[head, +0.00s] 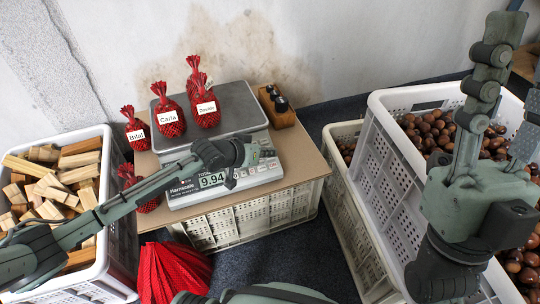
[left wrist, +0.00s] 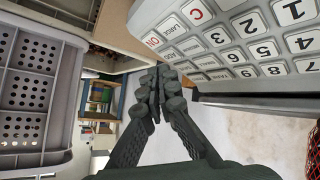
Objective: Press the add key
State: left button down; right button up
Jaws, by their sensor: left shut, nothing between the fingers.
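The scale (head: 235,183) stands on a brown board, its display reading 9.94 under the word TOTAL. My left gripper (head: 231,181) is shut and empty over the scale's front panel and hides part of it. In the left wrist view the closed fingertips (left wrist: 156,78) are beside the keypad (left wrist: 235,45); whether they touch it I cannot tell. Number keys, a red C key (left wrist: 196,12) and an ON key (left wrist: 152,40) show there.
Red net bags, some labelled, stand on the scale's pan (head: 232,103) and beside it. A crate of wood pieces (head: 117,245) is left; a crate of chestnuts (head: 385,150) is right. Red netting (head: 172,272) lies in front.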

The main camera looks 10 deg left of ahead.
pick_arm(q)
jog(key=shift+s+d+r+p, duration=0.2)
jog(key=shift+r+p, duration=0.6)
jog(key=shift+p, duration=0.3)
jog(key=shift+s+d+r+p, duration=0.1)
jog(key=shift+s+r+p, duration=0.15)
jog(key=shift+r+p, duration=0.7)
jog(key=shift+s+d+r+p, duration=0.2)
jog(key=shift+r+p, duration=0.5)
jog(key=shift+p, duration=0.5)
jog(key=shift+f, duration=0.1)
jog(key=shift+s+a, duration=0.1)
